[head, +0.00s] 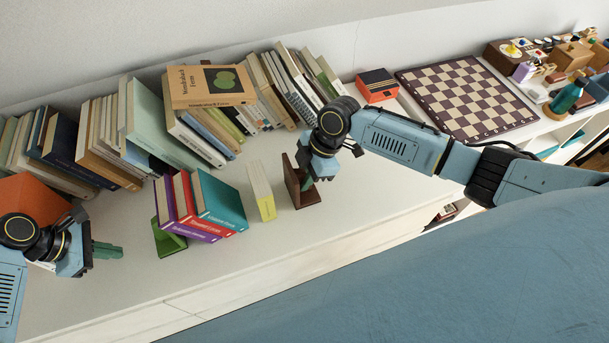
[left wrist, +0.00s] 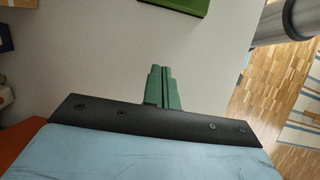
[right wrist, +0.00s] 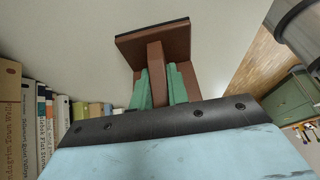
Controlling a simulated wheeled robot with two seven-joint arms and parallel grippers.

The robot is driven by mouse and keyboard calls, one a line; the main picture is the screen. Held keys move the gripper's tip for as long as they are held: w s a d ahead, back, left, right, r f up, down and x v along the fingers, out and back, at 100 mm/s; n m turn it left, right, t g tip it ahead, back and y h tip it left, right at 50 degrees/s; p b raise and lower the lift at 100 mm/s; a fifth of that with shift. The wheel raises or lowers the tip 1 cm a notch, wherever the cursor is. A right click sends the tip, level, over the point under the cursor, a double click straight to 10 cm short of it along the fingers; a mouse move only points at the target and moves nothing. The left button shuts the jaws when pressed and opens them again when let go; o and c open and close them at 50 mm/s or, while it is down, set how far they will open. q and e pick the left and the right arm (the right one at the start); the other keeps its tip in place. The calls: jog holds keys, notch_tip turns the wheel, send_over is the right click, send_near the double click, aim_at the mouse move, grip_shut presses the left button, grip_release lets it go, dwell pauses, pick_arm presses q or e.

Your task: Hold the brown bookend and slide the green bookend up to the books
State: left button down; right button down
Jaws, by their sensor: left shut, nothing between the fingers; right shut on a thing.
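The brown bookend (head: 302,190) stands on the shelf top, right of the books. The green bookend (head: 168,238) stands at the left of a small group of purple, red and teal books (head: 205,208). A pale yellow book (head: 262,190) stands apart between the teal book and the brown bookend. My left gripper (head: 112,251) is shut and empty, left of the green bookend. The left wrist view shows the green bookend's edge (left wrist: 182,4).
A long row of books (head: 140,130) lines the wall behind. An orange object (head: 32,192) is beside my left arm. A chessboard (head: 467,95) and an orange-and-black box (head: 377,85) lie at the right. The shelf front is clear.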

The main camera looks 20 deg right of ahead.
aim_at(156, 241)
pick_arm(q)
jog(key=shift+w+d, duration=0.2)
jog(key=shift+d, duration=3.15)
jog(key=shift+d, duration=0.35)
